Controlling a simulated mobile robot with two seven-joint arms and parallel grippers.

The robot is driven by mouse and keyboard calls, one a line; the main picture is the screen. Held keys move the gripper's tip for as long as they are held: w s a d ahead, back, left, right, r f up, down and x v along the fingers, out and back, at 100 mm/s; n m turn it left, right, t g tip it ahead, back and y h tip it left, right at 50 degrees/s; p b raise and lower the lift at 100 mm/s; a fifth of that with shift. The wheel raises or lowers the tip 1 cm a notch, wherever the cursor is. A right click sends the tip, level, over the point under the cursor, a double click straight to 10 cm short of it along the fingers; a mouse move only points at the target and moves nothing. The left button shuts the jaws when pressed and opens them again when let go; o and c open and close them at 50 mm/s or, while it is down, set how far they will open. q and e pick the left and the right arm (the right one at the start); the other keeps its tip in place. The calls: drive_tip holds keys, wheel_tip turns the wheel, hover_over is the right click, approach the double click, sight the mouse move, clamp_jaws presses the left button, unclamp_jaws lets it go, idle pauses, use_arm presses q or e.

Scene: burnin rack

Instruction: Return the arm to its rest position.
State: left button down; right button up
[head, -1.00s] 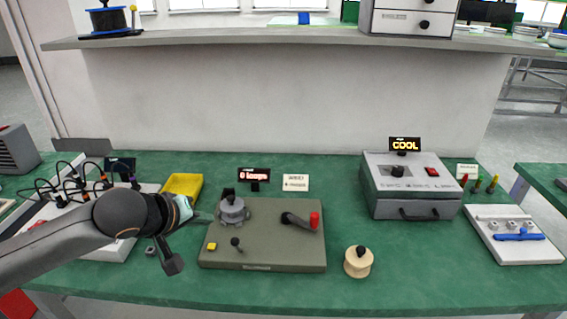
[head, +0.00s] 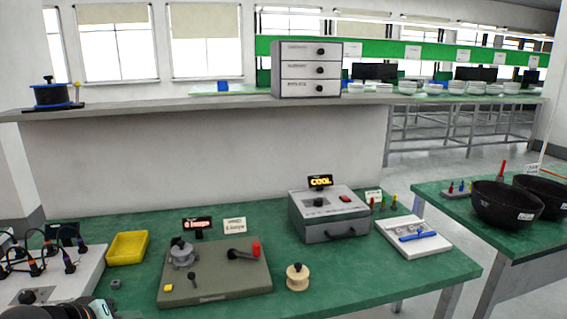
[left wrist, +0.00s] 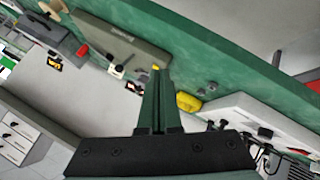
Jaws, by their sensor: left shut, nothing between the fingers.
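My left gripper shows in the left wrist view (left wrist: 158,85) with its two dark green fingers together and nothing between them. In the head view only part of my left arm shows at the bottom left edge, in front of the white board (head: 88,272) with black cables; the fingertips cannot be made out there. The gripper is apart from the grey-green fixture board (head: 225,283), which carries a grey round part (head: 182,255) and a red-handled crank (head: 256,248). My right arm is not in view.
On the green bench (head: 360,275) are a yellow bin (head: 127,248), a beige spool (head: 297,282), a grey box (head: 328,222) with a COOL display, and a white tray (head: 425,250) with a blue tool. A shelf (head: 225,106) runs behind. Black bowls (head: 505,203) stand on the right table.

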use_arm(q)
drive_tip(key=s+d+f+m+h+p, duration=0.35)
drive_tip(key=d+f+m+p, duration=0.25)
drive_tip(key=d+f, duration=0.4)
drive_tip(key=s+f+m+y+p, duration=0.1)
drive_tip(key=s+f+p, duration=0.1)
drive_tip(key=s+f, duration=0.2)
drive_tip(key=s+d+f+m+y+p, duration=0.1)
drive_tip(key=s+f, duration=0.4)
drive_tip(key=s, duration=0.5)
drive_tip(key=shift+s+d+m+p, duration=0.15)
drive_tip(key=shift+s+m+p, duration=0.05)
drive_tip(key=shift+m+p, duration=0.5)
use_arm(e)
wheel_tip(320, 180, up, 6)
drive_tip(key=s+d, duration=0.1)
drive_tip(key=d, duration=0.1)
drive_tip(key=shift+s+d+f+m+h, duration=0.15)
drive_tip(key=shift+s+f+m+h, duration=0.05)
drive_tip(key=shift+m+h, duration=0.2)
use_arm(q)
drive_tip(key=shift+y, duration=0.25)
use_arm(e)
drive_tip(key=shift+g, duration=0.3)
